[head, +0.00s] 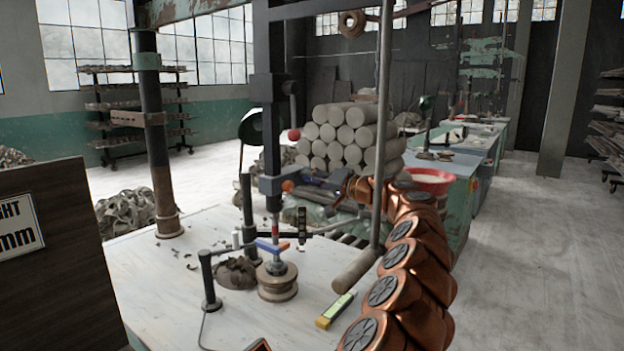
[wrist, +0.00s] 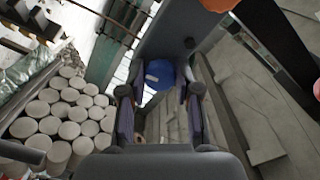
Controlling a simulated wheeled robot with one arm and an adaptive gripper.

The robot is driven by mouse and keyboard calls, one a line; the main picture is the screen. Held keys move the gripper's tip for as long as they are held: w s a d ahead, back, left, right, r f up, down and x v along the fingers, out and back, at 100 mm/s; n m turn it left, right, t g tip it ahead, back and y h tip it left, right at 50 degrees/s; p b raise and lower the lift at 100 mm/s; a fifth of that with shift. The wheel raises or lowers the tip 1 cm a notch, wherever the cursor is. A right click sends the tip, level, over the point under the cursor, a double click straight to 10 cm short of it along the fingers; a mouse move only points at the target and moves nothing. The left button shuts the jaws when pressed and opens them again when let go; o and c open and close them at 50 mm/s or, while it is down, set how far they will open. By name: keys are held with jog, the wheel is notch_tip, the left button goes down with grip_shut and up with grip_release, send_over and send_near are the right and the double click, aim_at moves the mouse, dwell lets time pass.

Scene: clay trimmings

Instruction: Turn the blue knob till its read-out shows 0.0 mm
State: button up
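The blue knob (wrist: 160,74) shows in the wrist view, round with a pale mark, on a dark grey housing (wrist: 178,36). My gripper (wrist: 160,96) is open, with one finger to each side of the knob's line and the knob at or just beyond the fingertips. Gaps show between knob and fingers; I cannot tell how deep it sits between them. In the head view my gripper (head: 308,184) reaches from the right to the grey head (head: 272,185) on the dark upright column. The blue knob is not clearly visible there. I cannot read any read-out in either view.
An orange knob (head: 288,186) sits on the same head, and a red ball handle (head: 294,134) is above it. A hanging rod (head: 380,130) stands close to my arm.

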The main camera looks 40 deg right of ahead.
jog(key=o, duration=0.4)
jog(key=shift+o, duration=0.2)
jog(key=shift+s, duration=0.1)
jog(key=v, duration=1.2)
dwell(0.6)
